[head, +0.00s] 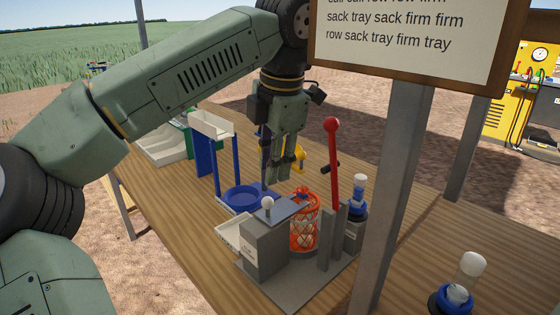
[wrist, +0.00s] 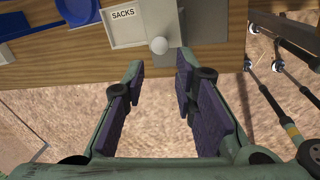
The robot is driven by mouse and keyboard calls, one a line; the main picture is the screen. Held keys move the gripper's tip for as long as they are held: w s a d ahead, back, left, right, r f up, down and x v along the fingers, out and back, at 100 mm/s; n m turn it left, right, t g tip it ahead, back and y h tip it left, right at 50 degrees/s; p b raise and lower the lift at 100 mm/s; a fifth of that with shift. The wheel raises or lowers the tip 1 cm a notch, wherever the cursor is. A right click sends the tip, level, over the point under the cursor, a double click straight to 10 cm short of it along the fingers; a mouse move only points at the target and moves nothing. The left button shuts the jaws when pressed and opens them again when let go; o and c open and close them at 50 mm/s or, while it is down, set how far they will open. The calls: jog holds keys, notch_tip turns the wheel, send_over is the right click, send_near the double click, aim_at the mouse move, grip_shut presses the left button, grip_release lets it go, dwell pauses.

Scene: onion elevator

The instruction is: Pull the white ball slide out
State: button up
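The white ball (head: 267,203) sits as a knob at the near edge of the grey slide plate, on top of a grey box (head: 265,248). In the wrist view the white ball (wrist: 159,45) lies just beyond my fingertips, roughly midway between them. My gripper (head: 270,178) points down above and behind the ball in the head view. In the wrist view my gripper (wrist: 160,68) is open, with two purple-padded fingers apart and nothing between them. I cannot tell the exact height of the fingertips over the ball.
A tray marked SACKS (wrist: 125,30) is beside the ball. An orange net sack (head: 303,222) with pale contents and an upright red lever (head: 333,165) stand close by. A blue dish (head: 243,198) is behind. A grey post (head: 395,200) and sign (head: 405,35) are at the right.

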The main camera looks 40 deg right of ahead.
aim_at(268, 198)
jog(key=f, duration=0.3)
jog(key=w+f+p, duration=0.1)
jog(key=f, duration=0.2)
jog(key=w+f, duration=0.1)
jog(key=f, duration=0.3)
jog(key=shift+d, duration=0.1)
jog(key=shift+c, duration=0.6)
grip_shut()
jog(key=shift+s+a+b, duration=0.2)
jog(key=shift+a+b, duration=0.05)
jog(key=shift+a, duration=1.05)
jog(key=shift+s+a+b, duration=0.15)
jog(key=shift+a+b, duration=0.1)
jog(key=shift+a, duration=1)
jog(key=o, duration=0.5)
grip_release()
jog(key=shift+o, duration=0.2)
